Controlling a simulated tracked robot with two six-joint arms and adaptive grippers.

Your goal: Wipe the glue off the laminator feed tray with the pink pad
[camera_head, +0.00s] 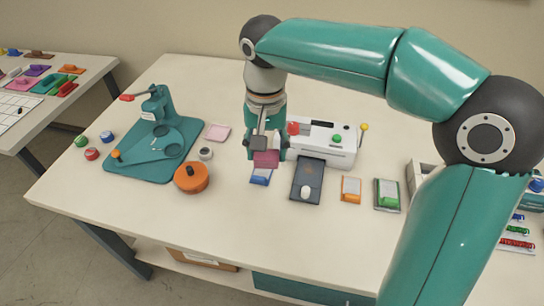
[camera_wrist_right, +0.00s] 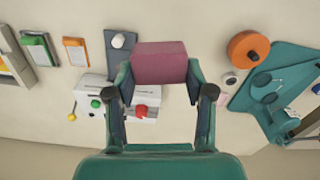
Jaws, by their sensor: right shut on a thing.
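My right gripper (camera_head: 267,146) is shut on the pink pad (camera_head: 265,159), a dark pink block. It holds the pad above the table, left of the laminator. The pad also shows between the fingers in the right wrist view (camera_wrist_right: 160,62). The white laminator (camera_head: 328,143) stands at the back of the table. Its dark grey feed tray (camera_head: 309,172) extends toward the front, right of the pad and apart from it. A small white rounded object (camera_head: 306,192) sits on the tray's front part. I cannot make out the glue clearly. My left gripper is not in view.
A blue-and-white item (camera_head: 261,177) lies close below the pad. Orange (camera_head: 351,189) and green (camera_head: 387,194) items lie right of the tray. The front of the table is clear.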

